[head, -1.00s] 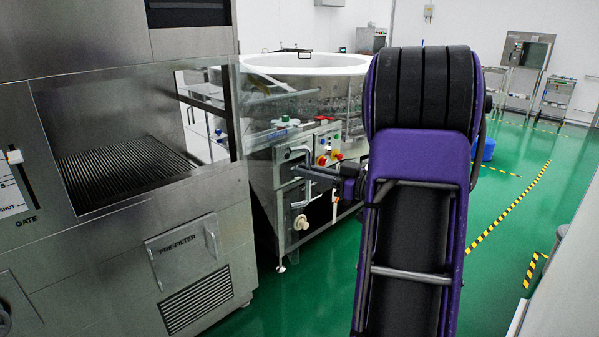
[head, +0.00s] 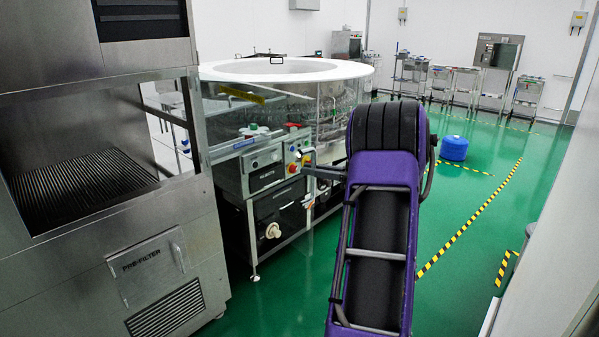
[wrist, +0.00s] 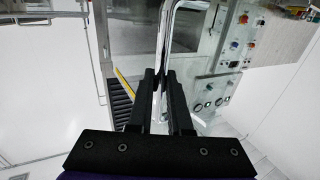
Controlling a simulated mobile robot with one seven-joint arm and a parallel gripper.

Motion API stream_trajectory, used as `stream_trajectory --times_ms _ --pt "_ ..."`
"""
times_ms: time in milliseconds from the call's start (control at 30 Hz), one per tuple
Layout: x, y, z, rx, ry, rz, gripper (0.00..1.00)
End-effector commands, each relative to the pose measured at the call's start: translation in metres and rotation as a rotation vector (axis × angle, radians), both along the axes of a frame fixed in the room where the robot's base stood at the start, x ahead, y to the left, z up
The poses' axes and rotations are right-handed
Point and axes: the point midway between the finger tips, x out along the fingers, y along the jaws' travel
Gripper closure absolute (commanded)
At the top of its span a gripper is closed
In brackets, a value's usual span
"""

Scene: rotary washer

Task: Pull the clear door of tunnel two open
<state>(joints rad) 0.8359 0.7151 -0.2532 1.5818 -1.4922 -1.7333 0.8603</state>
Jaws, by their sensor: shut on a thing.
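My gripper (wrist: 161,85) is shut on an upright chrome bar (wrist: 165,45) in the wrist view. The bar bends to the right at its top and looks like a handle. In the head view my purple arm reaches toward the rotary washer's control side, and the fingers are too small to make out there. The washer has clear side panels (head: 232,112) under a white round rim (head: 285,68). I cannot tell which clear panel is the door of tunnel two, or how far it stands open.
A steel cabinet with a pre-filter door (head: 147,268) stands at the left. Grey control boxes (head: 263,172) sit on the washer's near side. Green floor is free at the right, with yellow-black tape (head: 470,220) and a blue drum (head: 454,148) farther back.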

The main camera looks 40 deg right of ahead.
Motion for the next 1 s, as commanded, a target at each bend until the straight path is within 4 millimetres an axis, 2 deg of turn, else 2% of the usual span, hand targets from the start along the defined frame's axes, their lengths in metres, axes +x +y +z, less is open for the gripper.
stream_trajectory --times_ms 100,333,900,933,1000 --pt "0.0 -0.015 0.001 0.0 0.0 0.02 1.0" --pt "0.001 -0.033 0.0 0.001 -0.001 0.046 1.0" --pt "0.002 -0.038 0.001 0.001 -0.002 0.056 1.0" --pt "0.002 -0.038 0.001 0.001 -0.002 0.056 0.79" --pt "0.002 -0.038 0.001 0.001 -0.002 0.056 0.67"
